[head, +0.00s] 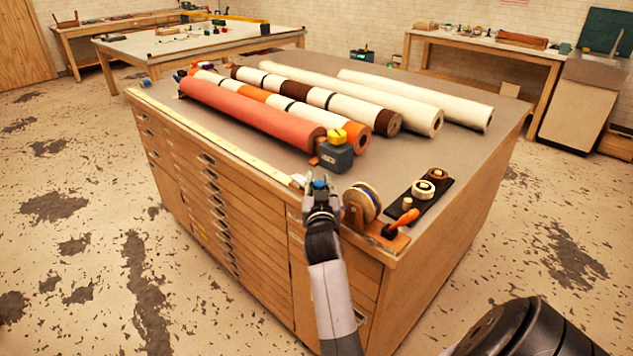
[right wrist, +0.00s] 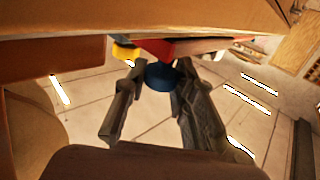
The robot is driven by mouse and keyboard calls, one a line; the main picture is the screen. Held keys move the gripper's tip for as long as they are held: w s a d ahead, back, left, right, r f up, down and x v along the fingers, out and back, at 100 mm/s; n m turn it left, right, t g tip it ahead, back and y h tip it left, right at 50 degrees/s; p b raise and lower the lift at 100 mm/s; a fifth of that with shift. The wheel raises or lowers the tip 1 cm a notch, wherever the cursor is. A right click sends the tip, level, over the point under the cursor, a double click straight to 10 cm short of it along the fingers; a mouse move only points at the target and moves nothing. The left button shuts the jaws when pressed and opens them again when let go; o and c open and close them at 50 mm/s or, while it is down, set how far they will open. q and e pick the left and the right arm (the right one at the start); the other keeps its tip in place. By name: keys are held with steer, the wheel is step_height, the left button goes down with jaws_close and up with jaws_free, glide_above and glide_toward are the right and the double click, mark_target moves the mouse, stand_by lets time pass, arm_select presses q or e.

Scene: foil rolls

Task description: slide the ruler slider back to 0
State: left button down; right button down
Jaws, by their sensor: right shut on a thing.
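A pale yellow ruler (head: 215,137) runs along the left edge of the cabinet top in the head view. My right gripper (head: 320,190) is at the near end of this edge, by the near corner. It is shut on the blue slider knob (head: 320,182). In the right wrist view the round blue knob (right wrist: 160,77) sits between the two fingertips of my right gripper (right wrist: 158,88). The ruler's marks are too small to read, and the gripper partly hides the slider. My left gripper is not in view.
A coral roll (head: 250,112) and several white, orange and brown rolls lie on the cabinet top. A grey block with a yellow top (head: 336,155) stands near the ruler. A spool (head: 361,202), an orange-handled tool (head: 402,222) and a black tray (head: 428,198) sit right of my gripper.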

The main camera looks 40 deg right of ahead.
steer(key=shift+s+d+r, duration=0.1)
steer(key=shift+d, duration=0.05)
steer(key=c, duration=1.6)
jaws_free()
steer(key=shift+s+d, duration=0.1)
steer(key=shift+c, duration=0.2)
step_height(320, 180, up, 10)
